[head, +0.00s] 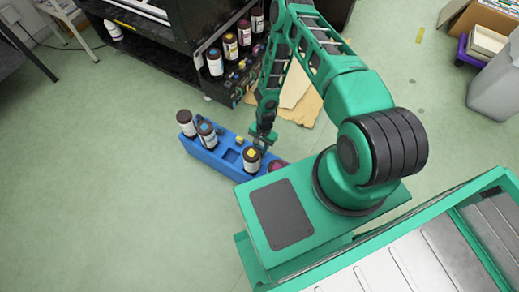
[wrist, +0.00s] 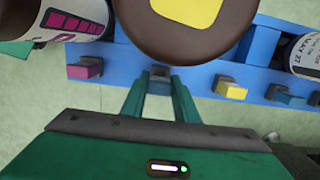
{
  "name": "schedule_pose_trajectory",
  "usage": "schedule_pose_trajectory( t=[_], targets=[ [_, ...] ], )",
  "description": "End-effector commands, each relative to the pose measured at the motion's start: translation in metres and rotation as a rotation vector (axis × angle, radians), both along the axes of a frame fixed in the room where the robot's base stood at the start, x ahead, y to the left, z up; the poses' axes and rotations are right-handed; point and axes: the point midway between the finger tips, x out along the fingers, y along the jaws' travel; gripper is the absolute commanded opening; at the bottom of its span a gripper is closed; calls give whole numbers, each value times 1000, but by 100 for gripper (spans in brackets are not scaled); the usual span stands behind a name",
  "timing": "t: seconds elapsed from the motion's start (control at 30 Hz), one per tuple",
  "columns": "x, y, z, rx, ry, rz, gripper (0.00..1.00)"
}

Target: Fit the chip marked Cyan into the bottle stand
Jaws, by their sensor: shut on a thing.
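The blue bottle stand (head: 226,158) lies on the floor and crosses the wrist view (wrist: 121,75). My gripper (head: 262,143) is low at the stand, beside the yellow-capped bottle (head: 252,160). In the wrist view my gripper (wrist: 160,78) is shut on a small dark grey piece (wrist: 160,71) at the stand's near side. No coloured face or marking shows on that piece, so I cannot tell whether it is the Cyan chip or how deep it sits. A blue-teal chip (wrist: 285,95) is at the stand, farther right. A yellow chip (wrist: 230,88) and a magenta chip (wrist: 85,69) flank the gripper.
The yellow-topped brown cap (wrist: 185,22) is close above my fingers. A magenta-labelled bottle (wrist: 72,18) and a white-labelled bottle (wrist: 304,52) stand either side. The dark shelf unit (head: 160,50) holds more bottles behind. Open floor (head: 90,170) lies left of the stand.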

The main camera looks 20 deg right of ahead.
Motion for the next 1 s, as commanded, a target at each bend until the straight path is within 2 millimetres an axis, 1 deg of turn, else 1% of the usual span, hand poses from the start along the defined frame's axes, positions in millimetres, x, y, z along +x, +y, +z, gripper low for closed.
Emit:
schedule_pose_trajectory(
  t=[0.73, 1.0],
  targets=[
    [-1, 3, 1, 0, 0, 1, 6],
    [-1, 3, -5, 0, 0, 1, 6]
  ],
)
